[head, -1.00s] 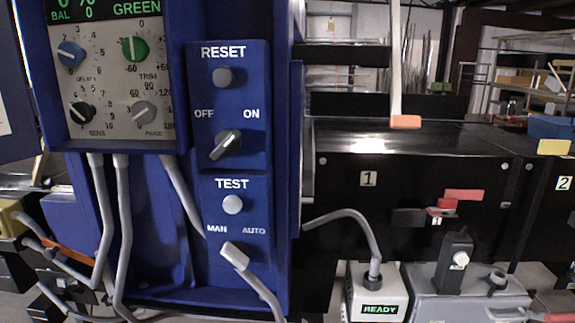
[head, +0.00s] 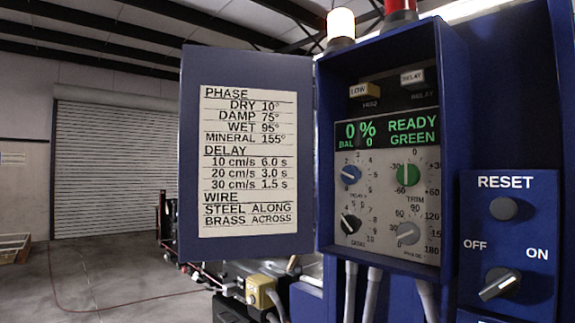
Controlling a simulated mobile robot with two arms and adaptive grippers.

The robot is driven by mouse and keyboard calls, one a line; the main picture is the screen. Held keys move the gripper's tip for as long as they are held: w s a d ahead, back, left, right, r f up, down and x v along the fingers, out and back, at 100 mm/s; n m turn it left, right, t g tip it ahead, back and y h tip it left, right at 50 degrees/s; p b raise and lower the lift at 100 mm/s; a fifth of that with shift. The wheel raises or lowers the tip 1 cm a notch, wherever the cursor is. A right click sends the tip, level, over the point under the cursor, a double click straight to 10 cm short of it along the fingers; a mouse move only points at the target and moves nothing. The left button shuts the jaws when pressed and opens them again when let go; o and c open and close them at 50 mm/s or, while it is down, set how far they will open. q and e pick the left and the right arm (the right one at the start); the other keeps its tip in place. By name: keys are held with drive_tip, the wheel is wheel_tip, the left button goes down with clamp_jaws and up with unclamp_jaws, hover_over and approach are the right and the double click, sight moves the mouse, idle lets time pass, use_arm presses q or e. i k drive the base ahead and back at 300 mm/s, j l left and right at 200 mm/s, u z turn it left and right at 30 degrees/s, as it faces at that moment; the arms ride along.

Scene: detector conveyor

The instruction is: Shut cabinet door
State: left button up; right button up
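The blue cabinet (head: 456,130) stands right of centre, and its front is open. Its door (head: 188,150) stands swung out to the left, with a white settings chart (head: 250,160) on its inner face. Inside the cabinet is a control panel (head: 385,200) with several knobs and a green display (head: 385,132) reading "0%" and "READY GREEN". Neither gripper shows in the head view.
A blue switch panel (head: 520,235) with RESET and an OFF/ON knob (head: 500,284) is at the right. White and red lamps (head: 341,24) stand on top. Grey cables hang below the cabinet. Open floor (head: 110,285) and a roller shutter (head: 120,165) are at the left.

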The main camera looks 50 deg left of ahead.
sight(246, 171)
drive_tip(key=j+z, duration=0.65)
drive_tip(key=z, duration=0.15)
drive_tip(key=k+j+z, duration=0.1)
drive_tip(key=j, duration=0.3)
drive_tip(key=k+j+z, duration=0.1)
drive_tip(key=j, duration=0.3)
drive_tip(key=k+j, duration=0.2)
drive_tip(key=j, duration=0.2)
drive_tip(key=k+j+z, duration=0.15)
drive_tip(key=j, duration=0.25)
drive_tip(key=k+j+z, duration=0.1)
drive_tip(key=j, duration=0.3)
drive_tip(key=k+j+z, duration=0.1)
drive_tip(key=j, duration=0.25)
drive_tip(key=k+j, duration=0.25)
drive_tip(key=j, duration=0.15)
drive_tip(key=k+j, duration=0.2)
drive_tip(key=j, duration=0.2)
